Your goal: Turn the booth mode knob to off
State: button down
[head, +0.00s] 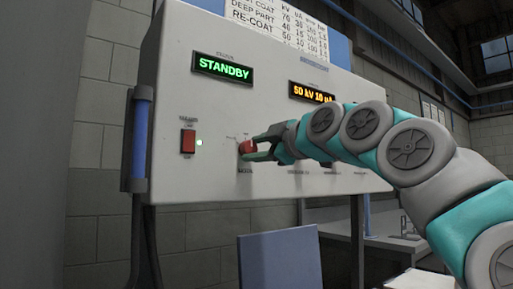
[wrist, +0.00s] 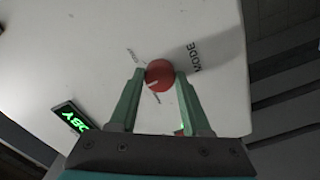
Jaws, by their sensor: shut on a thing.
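The red round mode knob (head: 246,147) sits low on the left half of the white control panel (head: 230,115). My gripper (head: 256,149) reaches it from the right, its green fingers at the knob. In the wrist view the knob (wrist: 160,75) lies between the two fingertips of my gripper (wrist: 161,77), which are shut on it. A pale pointer line shows on the knob. The word MODE is printed beside it; the smaller position labels are too blurred to read. The green display (head: 222,68) reads STANDBY.
An amber display (head: 312,94) is to the right, above my arm. A blue-grey board (head: 280,258) stands below the panel.

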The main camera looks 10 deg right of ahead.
dwell(0.3)
jog(key=shift+c, duration=1.8)
grip_release()
jog(key=v, duration=0.8)
jog(key=shift+b, duration=0.45)
jog(key=shift+w, duration=0.1)
